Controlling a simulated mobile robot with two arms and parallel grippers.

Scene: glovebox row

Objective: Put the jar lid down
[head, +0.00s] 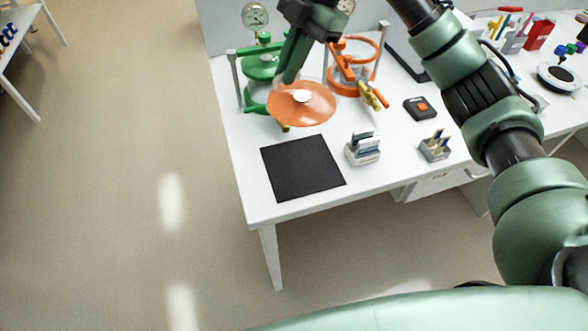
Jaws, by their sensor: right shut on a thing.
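The orange round jar lid (318,106) has a pale knob in its middle. My right gripper (299,92) reaches down from above and is shut on this lid. The lid looks raised over the white table and covers part of a green jar (262,72) behind it. An orange jar stand (352,84) with an orange ring on top and a yellow valve stands to the right of the lid. A square black mat (303,168) lies flat and empty on the table, in front of the lid. My left gripper is not in view.
A small holder with upright pieces (363,149) stands right of the mat. Farther right are a second small holder (435,147) and a dark box with an orange button (420,107). The white table's (258,208) front left edge runs close to the mat.

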